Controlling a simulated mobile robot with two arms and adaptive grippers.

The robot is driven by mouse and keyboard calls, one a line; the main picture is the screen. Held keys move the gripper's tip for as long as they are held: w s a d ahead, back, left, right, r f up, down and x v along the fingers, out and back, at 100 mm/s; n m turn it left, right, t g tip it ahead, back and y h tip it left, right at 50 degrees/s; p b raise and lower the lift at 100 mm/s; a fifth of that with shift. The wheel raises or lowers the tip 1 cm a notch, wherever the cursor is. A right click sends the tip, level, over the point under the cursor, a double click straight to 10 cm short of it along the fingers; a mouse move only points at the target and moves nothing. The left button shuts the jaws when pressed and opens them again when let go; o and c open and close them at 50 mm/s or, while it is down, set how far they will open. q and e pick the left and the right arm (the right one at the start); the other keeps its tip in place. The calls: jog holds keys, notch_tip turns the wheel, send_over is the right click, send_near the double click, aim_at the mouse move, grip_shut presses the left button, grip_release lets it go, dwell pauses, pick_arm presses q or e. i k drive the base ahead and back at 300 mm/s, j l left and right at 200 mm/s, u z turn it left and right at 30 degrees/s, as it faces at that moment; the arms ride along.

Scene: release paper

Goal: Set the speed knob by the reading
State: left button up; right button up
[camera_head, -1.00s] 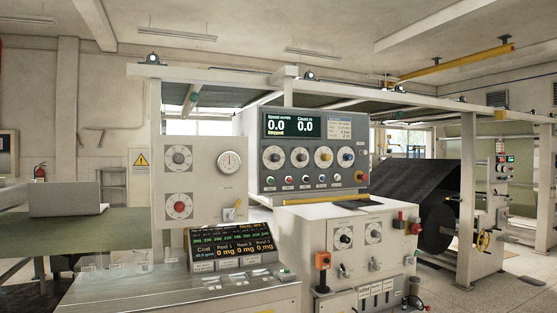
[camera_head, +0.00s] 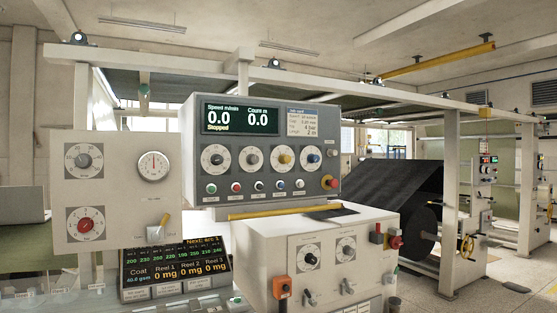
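A grey control console (camera_head: 262,150) stands near the centre. Its display (camera_head: 240,118) reads speed 0.0 and count 0.0, with "Stopped" below. A job card (camera_head: 302,118) with small text sits right of the display. Neither of my grippers is in view.
A left panel holds a gauge (camera_head: 154,166) and a red knob (camera_head: 85,225). A lower screen (camera_head: 175,269) shows coat and reel values. A white cabinet (camera_head: 318,250) with dials and an orange switch box (camera_head: 282,288) stands in front. A red emergency button (camera_head: 330,183) is on the console.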

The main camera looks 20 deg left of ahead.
aim_at(217, 159)
jog(key=i+u, duration=0.15)
jog(key=i, duration=0.35)
jog(key=i+l+u, duration=0.1)
jog(key=i, duration=0.35)
jog(key=i+l+u, duration=0.15)
jog(key=i, duration=0.35)
jog(key=l, duration=0.15)
